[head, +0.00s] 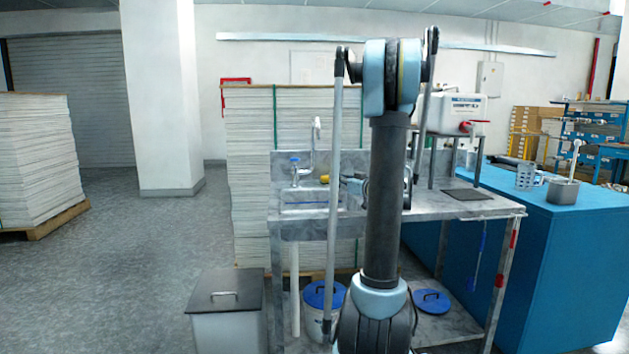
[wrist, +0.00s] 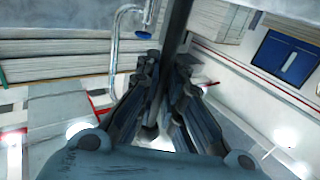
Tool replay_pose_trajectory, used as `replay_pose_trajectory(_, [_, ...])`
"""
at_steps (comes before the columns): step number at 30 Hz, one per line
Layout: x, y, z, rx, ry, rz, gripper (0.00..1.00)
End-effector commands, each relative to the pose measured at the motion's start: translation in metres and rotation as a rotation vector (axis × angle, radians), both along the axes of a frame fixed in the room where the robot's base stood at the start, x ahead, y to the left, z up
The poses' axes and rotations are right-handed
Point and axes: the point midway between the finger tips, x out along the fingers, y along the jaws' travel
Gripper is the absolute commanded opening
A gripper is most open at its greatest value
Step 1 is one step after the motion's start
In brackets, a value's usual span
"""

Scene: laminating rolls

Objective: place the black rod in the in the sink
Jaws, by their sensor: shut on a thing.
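The black rod (wrist: 179,32) shows in the wrist view as a dark straight bar running from between my fingers to the top edge. My gripper (wrist: 168,62) is shut on it. I cannot make out the rod clearly there. The sink (head: 300,208) is a grey basin set in the left part of a metal counter, its right side covered by my arm.
A tap (head: 298,170) stands at the sink's back, with a yellow thing (head: 325,179) near it. A white water container (head: 455,113) sits on a stand at right. A dark flat plate (head: 467,195) lies on the counter. A blue table (head: 560,230) adjoins at right.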

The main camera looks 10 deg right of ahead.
Motion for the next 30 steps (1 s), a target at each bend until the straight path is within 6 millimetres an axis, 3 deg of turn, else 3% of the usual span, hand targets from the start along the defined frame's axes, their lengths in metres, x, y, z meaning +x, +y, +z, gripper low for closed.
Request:
replay_pose_trajectory(12, [0.063, 0.047, 0.002, 0.0, 0.0, 0.004, 0.0])
replay_pose_trajectory(22, [0.08, 0.059, 0.002, 0.0, 0.0, 0.004, 0.0])
replay_pose_trajectory(30, [0.107, 0.077, -0.004, 0.0, 0.0, 0.001, 0.0])
